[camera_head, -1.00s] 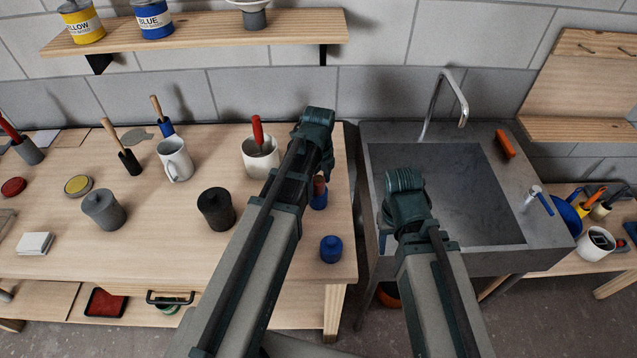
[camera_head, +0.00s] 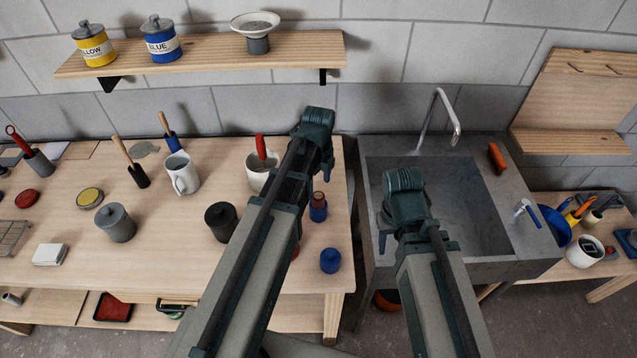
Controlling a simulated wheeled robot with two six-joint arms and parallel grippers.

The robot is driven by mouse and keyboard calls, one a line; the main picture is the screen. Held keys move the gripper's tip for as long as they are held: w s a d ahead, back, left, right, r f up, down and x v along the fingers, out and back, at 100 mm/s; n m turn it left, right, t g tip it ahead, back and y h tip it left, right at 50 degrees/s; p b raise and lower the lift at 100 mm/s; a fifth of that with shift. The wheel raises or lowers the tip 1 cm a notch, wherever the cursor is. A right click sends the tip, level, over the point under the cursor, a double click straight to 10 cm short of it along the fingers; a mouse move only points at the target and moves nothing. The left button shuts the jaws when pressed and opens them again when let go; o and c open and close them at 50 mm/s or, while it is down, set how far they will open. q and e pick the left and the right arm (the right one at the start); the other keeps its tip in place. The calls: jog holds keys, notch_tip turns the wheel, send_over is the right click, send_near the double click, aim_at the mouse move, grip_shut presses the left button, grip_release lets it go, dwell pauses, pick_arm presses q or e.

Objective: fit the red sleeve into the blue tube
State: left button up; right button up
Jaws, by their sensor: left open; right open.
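A blue tube (camera_head: 318,213) stands upright near the right end of the wooden table, with a brownish-red piece (camera_head: 319,198) showing at its top. I cannot tell if that piece is the red sleeve or how deep it sits. A small red patch (camera_head: 296,251) shows beside my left arm, mostly hidden by it. My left gripper (camera_head: 327,174) points down above the table's right end, just behind the blue tube in the picture, open and mostly hidden by its arm. My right gripper (camera_head: 382,238) is open over the sink's left side, mostly hidden by its wrist. I see nothing held.
A blue lidded pot (camera_head: 330,261) stands in front of the tube. The sink (camera_head: 470,200) lies right, past a gap. A shelf (camera_head: 215,53) holds paint tins.

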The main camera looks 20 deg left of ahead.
notch_tip(320, 180, up, 7)
jog(key=p, duration=0.5)
jog(key=shift+p, duration=0.3)
jog(key=shift+f, duration=0.1)
